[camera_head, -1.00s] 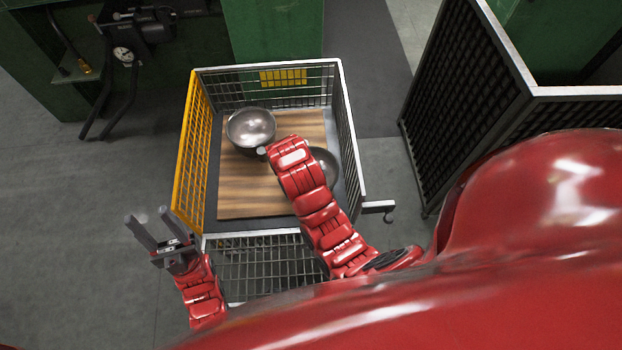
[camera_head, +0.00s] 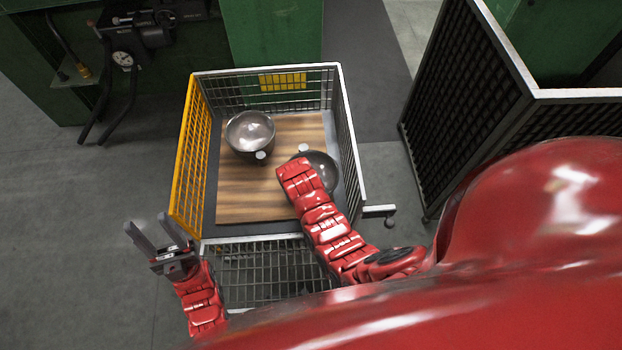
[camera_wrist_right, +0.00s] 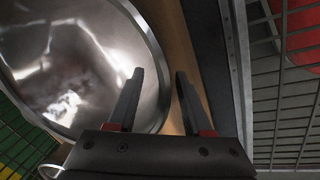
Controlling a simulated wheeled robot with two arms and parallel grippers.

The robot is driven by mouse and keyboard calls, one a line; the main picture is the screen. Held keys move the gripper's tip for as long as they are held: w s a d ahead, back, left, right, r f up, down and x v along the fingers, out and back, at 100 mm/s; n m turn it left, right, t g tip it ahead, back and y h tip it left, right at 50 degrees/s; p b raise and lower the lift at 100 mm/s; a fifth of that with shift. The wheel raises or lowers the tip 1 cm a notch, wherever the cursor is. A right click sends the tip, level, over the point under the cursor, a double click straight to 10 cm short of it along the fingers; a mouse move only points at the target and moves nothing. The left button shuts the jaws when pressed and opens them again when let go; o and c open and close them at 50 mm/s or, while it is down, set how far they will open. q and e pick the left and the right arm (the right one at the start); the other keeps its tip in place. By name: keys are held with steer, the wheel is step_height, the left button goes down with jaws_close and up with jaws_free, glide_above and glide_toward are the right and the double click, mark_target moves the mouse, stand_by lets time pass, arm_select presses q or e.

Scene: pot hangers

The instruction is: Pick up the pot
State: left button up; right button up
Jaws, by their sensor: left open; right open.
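Two round metal pots sit in the wire cart. One pot (camera_head: 250,130) is at the back left of the wooden board. A darker pot (camera_head: 324,170) is near the right wall, partly hidden by my right arm. My right gripper is hidden under its own arm in the head view. In the right wrist view its open fingers (camera_wrist_right: 160,73) show at the rim of a shiny pot (camera_wrist_right: 70,65), one finger over the inside and one over the outside. Contact cannot be told. My left gripper (camera_head: 148,228) is open and empty, outside the cart's front left corner.
The cart (camera_head: 187,150) has wire walls, the left one yellow. The wooden board (camera_head: 245,195) has bare room at its front left. A dark mesh cage (camera_head: 465,95) stands to the right. Green machinery (camera_head: 275,35) stands behind the cart.

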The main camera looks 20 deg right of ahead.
jaws_close()
steer(key=shift+r, duration=0.1)
stand_by(1.2)
